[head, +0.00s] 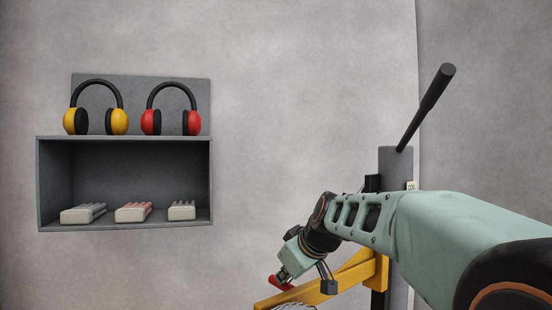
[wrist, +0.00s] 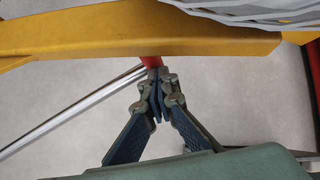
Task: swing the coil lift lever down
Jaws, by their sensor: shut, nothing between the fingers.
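The lever (head: 427,107) is a black rod with a thicker grip. In the head view it points up and to the right from the top of a grey post (head: 396,160). A small, partly hidden label (head: 411,186) sits on the post. My gripper (wrist: 155,88) is shut and empty in the wrist view, its tips close to a red part (wrist: 151,61) under a yellow beam (wrist: 140,35). I cannot tell whether they touch. In the head view my gripper is low, left of the post and well below the lever. My arm hides part of the post.
The yellow beam (head: 325,288) extends left from the post, with wire mesh or coil (wrist: 265,12) above it in the wrist view. A wall shelf (head: 122,138) at the left holds ear defenders (head: 95,108) and small blocks (head: 133,212). Space around the lever's grip looks clear.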

